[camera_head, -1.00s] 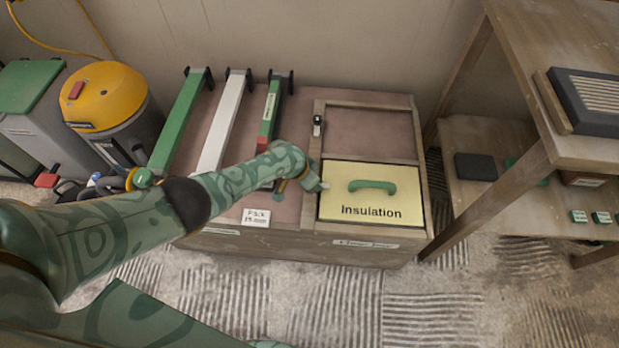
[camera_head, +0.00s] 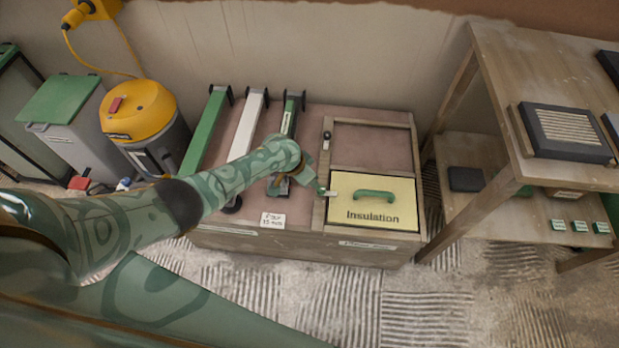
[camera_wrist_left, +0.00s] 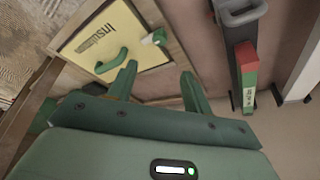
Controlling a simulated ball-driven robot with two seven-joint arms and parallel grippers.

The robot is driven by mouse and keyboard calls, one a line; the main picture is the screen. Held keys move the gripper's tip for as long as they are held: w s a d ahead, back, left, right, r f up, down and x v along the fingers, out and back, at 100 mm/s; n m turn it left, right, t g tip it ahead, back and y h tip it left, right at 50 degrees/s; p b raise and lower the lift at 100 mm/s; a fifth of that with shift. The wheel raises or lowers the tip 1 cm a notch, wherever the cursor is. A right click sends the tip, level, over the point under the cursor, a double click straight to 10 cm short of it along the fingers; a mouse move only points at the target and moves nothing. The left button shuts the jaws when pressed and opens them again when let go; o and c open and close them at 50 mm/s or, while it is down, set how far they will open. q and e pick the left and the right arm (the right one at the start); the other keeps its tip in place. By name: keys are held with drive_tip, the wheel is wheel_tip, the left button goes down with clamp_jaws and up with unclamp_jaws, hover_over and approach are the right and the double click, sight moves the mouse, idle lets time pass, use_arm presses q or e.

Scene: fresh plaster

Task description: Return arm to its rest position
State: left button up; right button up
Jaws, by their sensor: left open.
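My left arm (camera_head: 150,215) reaches in from the left. Its gripper (camera_head: 318,186) is above the wooden chest, close to the left edge of the yellow panel marked "Insulation" (camera_head: 350,190). In the left wrist view the two green fingers (camera_wrist_left: 158,85) are apart with nothing between them. The panel (camera_wrist_left: 85,42) with its green handle (camera_wrist_left: 106,62) lies beyond the fingers, and a white-and-green latch (camera_wrist_left: 155,37) is at its edge. My right gripper is not in view.
The wooden chest (camera_head: 290,240) holds green and white long tools (camera_head: 243,128) left of the panel. A yellow-topped vacuum (camera_head: 140,112) and grey bin (camera_head: 62,112) stand left. A wooden shelf (camera_head: 450,190) stands right. The ridged floor in front is clear.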

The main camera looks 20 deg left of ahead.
use_arm(q)
drive_tip(key=shift+p+v, duration=0.3)
drive_tip(key=shift+v, duration=0.5)
